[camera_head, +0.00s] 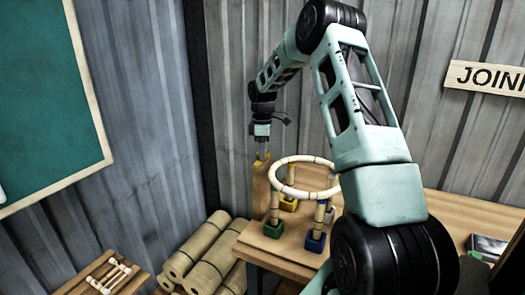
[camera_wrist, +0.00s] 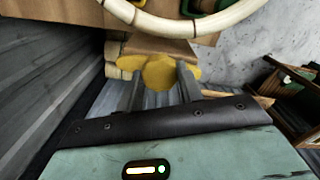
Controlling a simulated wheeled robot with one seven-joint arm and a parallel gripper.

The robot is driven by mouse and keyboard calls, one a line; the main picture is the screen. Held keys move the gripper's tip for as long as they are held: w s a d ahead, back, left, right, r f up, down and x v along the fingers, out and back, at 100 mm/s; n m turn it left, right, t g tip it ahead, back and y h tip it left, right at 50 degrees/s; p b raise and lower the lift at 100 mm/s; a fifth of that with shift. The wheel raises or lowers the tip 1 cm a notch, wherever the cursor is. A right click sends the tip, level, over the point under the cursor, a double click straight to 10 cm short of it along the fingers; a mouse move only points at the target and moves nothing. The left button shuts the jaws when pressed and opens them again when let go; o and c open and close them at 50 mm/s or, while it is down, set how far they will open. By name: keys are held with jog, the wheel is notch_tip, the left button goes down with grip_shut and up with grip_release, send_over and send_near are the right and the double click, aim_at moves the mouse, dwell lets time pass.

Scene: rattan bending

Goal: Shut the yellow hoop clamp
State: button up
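The yellow hoop clamp (camera_head: 262,160) sits on top of an upright wooden post (camera_head: 260,193), left of the pale rattan hoop (camera_head: 302,159). In the wrist view the clamp (camera_wrist: 158,72) shows a rounded yellow middle with yellow parts out to both sides. My gripper (camera_head: 262,151) points down at the clamp from above. In the wrist view its two grey fingers (camera_wrist: 158,78) are apart, one on each side of the rounded middle. I cannot tell whether they touch it. The hoop (camera_wrist: 170,25) crosses the top of the wrist view. The clamp's far side is hidden.
The hoop rests on short posts with green (camera_head: 273,229), blue (camera_head: 315,243) and yellow (camera_head: 289,204) bases on the wooden bench (camera_head: 270,253). Rolled mats (camera_head: 195,245) lie left of the bench. A corrugated wall (camera_head: 235,70) stands close behind my arm.

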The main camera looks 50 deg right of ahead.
jog(key=shift+c, duration=1)
jog(key=shift+m, duration=0.3)
jog(key=m, duration=0.3)
jog(key=shift+w, duration=0.1)
jog(key=m, duration=0.5)
jog(key=shift+b, duration=0.4)
jog(key=m, duration=0.4)
jog(key=shift+r+m, duration=0.1)
jog(key=shift+m, duration=2.6)
jog(key=o, duration=1)
